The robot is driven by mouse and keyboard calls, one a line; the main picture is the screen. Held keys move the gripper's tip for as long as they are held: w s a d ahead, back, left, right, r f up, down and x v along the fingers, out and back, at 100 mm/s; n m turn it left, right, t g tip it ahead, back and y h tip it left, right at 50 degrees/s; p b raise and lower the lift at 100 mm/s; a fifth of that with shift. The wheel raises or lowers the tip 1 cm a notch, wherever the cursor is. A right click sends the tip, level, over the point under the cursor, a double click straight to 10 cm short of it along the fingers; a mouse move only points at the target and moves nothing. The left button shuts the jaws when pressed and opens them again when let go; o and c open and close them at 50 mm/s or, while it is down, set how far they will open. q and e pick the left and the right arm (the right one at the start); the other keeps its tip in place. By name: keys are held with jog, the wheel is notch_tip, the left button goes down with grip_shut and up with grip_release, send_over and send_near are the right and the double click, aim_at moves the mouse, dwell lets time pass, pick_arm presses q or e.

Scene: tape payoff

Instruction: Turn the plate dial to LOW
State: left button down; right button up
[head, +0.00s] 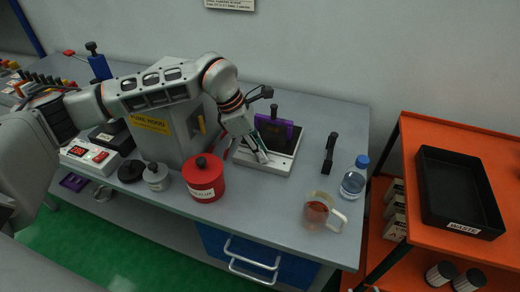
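The plate (281,167) is a low white unit with a black top. It stands on the grey bench near the wall. My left gripper (261,156) points down at the plate's front left part, with its fingertips at or just above it. The fingers are small here, and I cannot tell whether they are open or shut, or whether they touch anything. I cannot make out the dial or its marks; the gripper covers part of the plate's front. A purple piece with a black handle (274,128) stands upright on the plate. My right gripper is not in view.
A red canister (204,180) stands left of the plate, with a grey box with a yellow label (170,137) behind it. To the right are a black-handled tool (329,154), a water bottle (354,178) and a jug of amber liquid (317,211). A black waste tray (460,193) sits on the orange cart.

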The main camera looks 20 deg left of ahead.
pick_arm(q)
jog(key=shift+m, duration=0.3)
jog(key=shift+w, duration=0.1)
jog(key=m+g, duration=0.2)
jog(key=m, duration=0.3)
jog(key=shift+w+r, duration=0.1)
jog(key=shift+w, duration=0.05)
jog(key=m+g, duration=0.1)
jog(key=m, duration=0.2)
jog(key=shift+w+m+g, duration=0.1)
jog(key=shift+m+g, duration=0.2)
jog(key=shift+m, duration=0.1)
jog(key=m, duration=0.2)
jog(key=m+g+y+b, duration=0.1)
jog(key=m, duration=0.2)
jog(key=shift+w+d+g+y, duration=0.1)
jog(key=shift+d+g+y, duration=0.05)
jog(key=shift+g+y, duration=0.15)
jog(key=m, duration=0.2)
jog(key=shift+m+y+b, duration=0.3)
jog(key=shift+m+b, duration=0.05)
jog(key=shift+m, duration=0.35)
jog(key=shift+g, duration=0.3)
